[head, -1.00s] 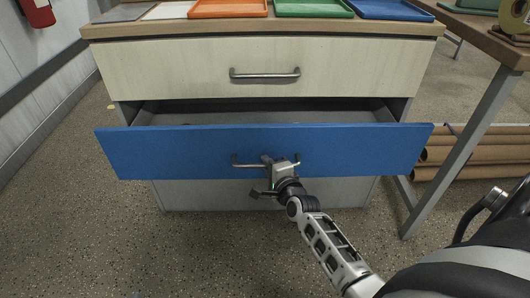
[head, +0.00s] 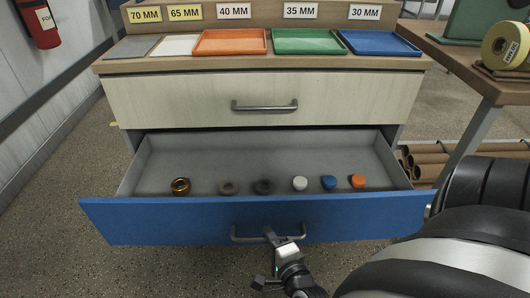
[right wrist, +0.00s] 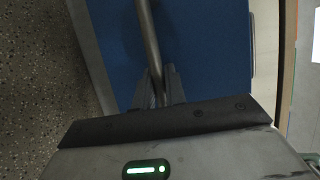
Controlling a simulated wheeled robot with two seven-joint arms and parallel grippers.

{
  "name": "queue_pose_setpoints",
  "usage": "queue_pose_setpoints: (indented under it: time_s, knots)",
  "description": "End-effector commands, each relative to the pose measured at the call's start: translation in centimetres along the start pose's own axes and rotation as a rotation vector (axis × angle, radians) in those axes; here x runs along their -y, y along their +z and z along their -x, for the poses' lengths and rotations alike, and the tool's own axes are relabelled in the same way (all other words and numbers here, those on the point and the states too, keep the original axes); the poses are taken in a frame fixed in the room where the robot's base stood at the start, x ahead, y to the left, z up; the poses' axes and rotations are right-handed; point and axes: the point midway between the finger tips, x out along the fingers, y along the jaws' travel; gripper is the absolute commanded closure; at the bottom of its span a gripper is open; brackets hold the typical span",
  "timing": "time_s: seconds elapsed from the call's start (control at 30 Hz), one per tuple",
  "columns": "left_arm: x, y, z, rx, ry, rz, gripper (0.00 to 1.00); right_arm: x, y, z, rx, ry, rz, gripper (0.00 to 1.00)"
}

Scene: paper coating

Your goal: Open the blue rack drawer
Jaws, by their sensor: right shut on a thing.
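The blue drawer (head: 180,222) stands pulled well out of the rack, below a pale drawer. Its grey inside shows, with several small round pieces in a row, among them a brass ring (head: 180,186), a white piece (head: 300,183), a blue piece (head: 329,182) and an orange piece (head: 358,181). My right gripper (head: 276,240) is shut on the drawer's metal handle (head: 245,239). In the right wrist view the fingers (right wrist: 158,88) close around the handle bar (right wrist: 148,35) before the blue front. My left gripper is not in view.
The pale drawer (head: 160,104) above is shut. Coloured trays, such as the orange tray (head: 230,52), lie on the rack top. A side table (head: 470,68) with a tape roll (head: 503,45) stands at right, rolls (head: 435,160) below it. The floor at left is clear.

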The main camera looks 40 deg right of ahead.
Motion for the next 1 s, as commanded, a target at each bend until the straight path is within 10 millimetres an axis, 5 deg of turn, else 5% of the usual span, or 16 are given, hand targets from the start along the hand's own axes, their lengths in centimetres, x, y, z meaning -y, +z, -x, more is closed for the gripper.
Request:
queue_pose_setpoints:
  time_s: [0.27,0.3,0.37,0.7,1.0]
  knots:
    - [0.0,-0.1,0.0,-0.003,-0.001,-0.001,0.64,0.0,0.1,0.0,0.001,-0.001,0.000,1.00]
    - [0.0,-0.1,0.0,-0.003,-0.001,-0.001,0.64,0.0,0.1,0.0,0.001,-0.001,0.000,0.82]
    - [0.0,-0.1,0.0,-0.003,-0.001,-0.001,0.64,0.0,0.1,0.0,0.001,-0.001,0.000,0.66]
    - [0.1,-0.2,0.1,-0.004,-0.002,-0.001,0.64,0.0,0.0,0.4,0.001,0.001,0.000,0.66]
    - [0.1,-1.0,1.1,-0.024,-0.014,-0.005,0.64,0.1,0.0,5.0,0.001,0.002,0.000,0.66]
